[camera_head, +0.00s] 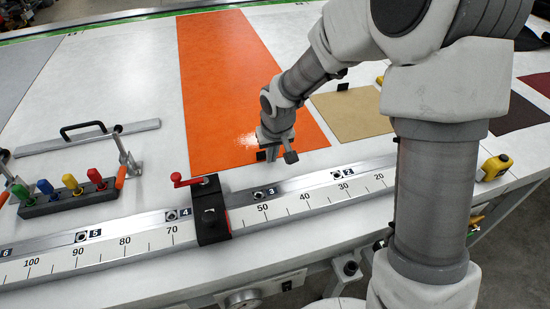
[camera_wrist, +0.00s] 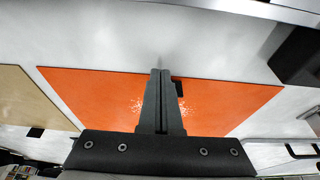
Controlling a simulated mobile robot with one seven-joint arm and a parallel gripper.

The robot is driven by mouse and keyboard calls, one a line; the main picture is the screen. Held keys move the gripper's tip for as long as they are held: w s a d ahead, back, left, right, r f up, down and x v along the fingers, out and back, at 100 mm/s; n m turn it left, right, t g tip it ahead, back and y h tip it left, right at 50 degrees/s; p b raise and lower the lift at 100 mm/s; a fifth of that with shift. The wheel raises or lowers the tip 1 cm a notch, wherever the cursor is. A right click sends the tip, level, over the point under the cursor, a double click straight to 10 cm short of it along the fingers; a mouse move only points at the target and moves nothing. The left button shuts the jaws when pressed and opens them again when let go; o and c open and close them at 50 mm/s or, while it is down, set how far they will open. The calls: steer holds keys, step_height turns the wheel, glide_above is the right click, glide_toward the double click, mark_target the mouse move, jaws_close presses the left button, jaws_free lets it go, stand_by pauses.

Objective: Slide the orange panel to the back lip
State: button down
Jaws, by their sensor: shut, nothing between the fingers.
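The orange panel (camera_head: 225,75) lies flat on the white table, its long side running from near the front rail toward the far edge. It also shows in the wrist view (camera_wrist: 95,95). My gripper (camera_head: 275,155) is over the panel's front end, its two fingers together with nothing between them. In the wrist view the fingertips (camera_wrist: 160,72) are at the panel's front edge, beside a small black tab (camera_wrist: 178,88). I cannot tell whether they touch the panel. A green-edged strip (camera_head: 130,15) runs along the table's far side; the gap between it and the panel is unclear.
A ruler rail (camera_head: 140,246) with a black stop block (camera_head: 210,212) and red lever crosses the front. A tan panel (camera_head: 350,110) lies to the right. A handled bar (camera_head: 88,137) and a rack of coloured-handled tools (camera_head: 68,200) stand to the left.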

mark_target(259, 122)
steer(key=shift+w+a, duration=0.15)
steer(key=shift+w, duration=0.3)
steer(key=w+a, duration=0.1)
steer(key=w, duration=0.3)
steer(key=w+a, duration=0.1)
steer(key=w, duration=0.3)
steer(key=w+a, duration=0.1)
steer(key=w, duration=0.3)
steer(key=shift+a+p, duration=0.2)
steer(key=shift+p, duration=0.1)
steer(key=shift+w+r, duration=0.15)
